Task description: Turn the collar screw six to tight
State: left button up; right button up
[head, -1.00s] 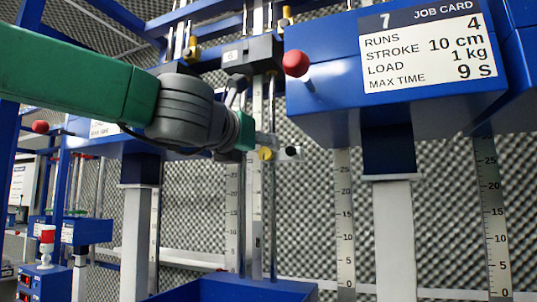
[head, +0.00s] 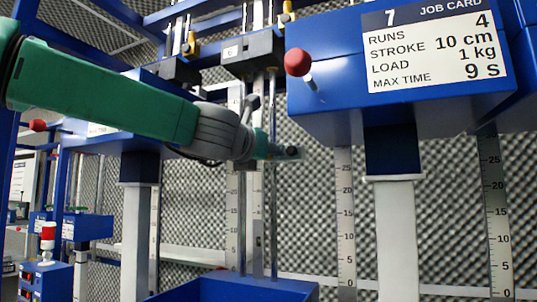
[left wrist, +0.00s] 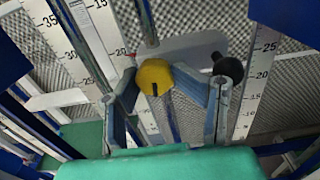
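A dark carriage labelled 6 (head: 250,54) sits high on the rails in the head view. Below it my left gripper (head: 268,149) reaches the upright rods from the left. In the left wrist view a round yellow knob (left wrist: 155,76) with a dark mark lies between the fingers of my left gripper (left wrist: 172,82). The fingers are apart; the knob is close to the left finger, with a gap to the right one. A black knob (left wrist: 228,67) is beside the right fingertip, and it also shows in the head view (head: 292,152). The gripper hides the yellow knob in the head view.
A blue box with a job card (head: 435,45) and a red ball-topped lever (head: 298,62) overhangs at right. Printed scales (head: 345,215) stand upright behind. A blue tray (head: 235,287) is below the rods. Grey foam covers the wall.

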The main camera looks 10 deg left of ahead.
pick_arm(q)
jog(key=shift+s+a, duration=0.1)
jog(key=shift+a, duration=0.3)
jog(key=shift+c, duration=0.7)
jog(key=shift+d, duration=0.1)
grip_shut()
pick_arm(e)
jog(key=shift+a, duration=0.35)
pick_arm(q)
jog(key=shift+d, duration=0.1)
pick_arm(e)
jog(key=shift+d, duration=0.1)
